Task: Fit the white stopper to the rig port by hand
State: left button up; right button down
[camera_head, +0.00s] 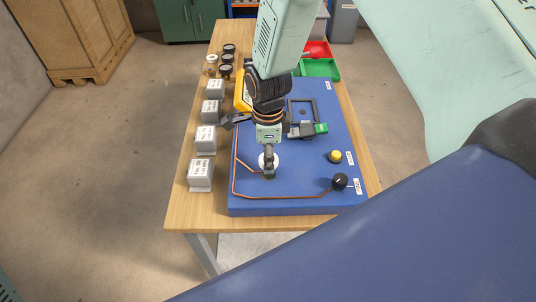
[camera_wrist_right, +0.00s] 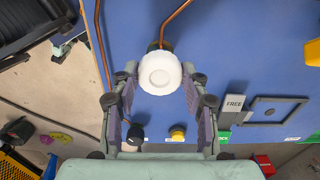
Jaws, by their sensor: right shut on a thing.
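The white stopper (camera_head: 262,160) is a round white cap, seen low over the front-left part of the blue rig (camera_head: 300,198). In the right wrist view the stopper (camera_wrist_right: 160,73) sits between the fingertips of my right gripper (camera_wrist_right: 160,80), which is shut on it. In the head view my right gripper (camera_head: 268,158) points down and partly covers the stopper. A small dark fitting (camera_wrist_right: 154,46) on the copper pipe shows just behind the stopper, probably the port. I cannot tell whether the stopper touches it or is seated. My left gripper is not in view.
Copper pipe (camera_head: 234,180) runs along the rig's left and front. A yellow knob (camera_head: 335,156) and black knob (camera_head: 340,181) stand at right. Several grey labelled blocks (camera_head: 201,174) line the table's left edge. Green (camera_head: 320,68) and red trays lie at the back.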

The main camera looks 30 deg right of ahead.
jog(key=c, duration=0.6)
grip_release()
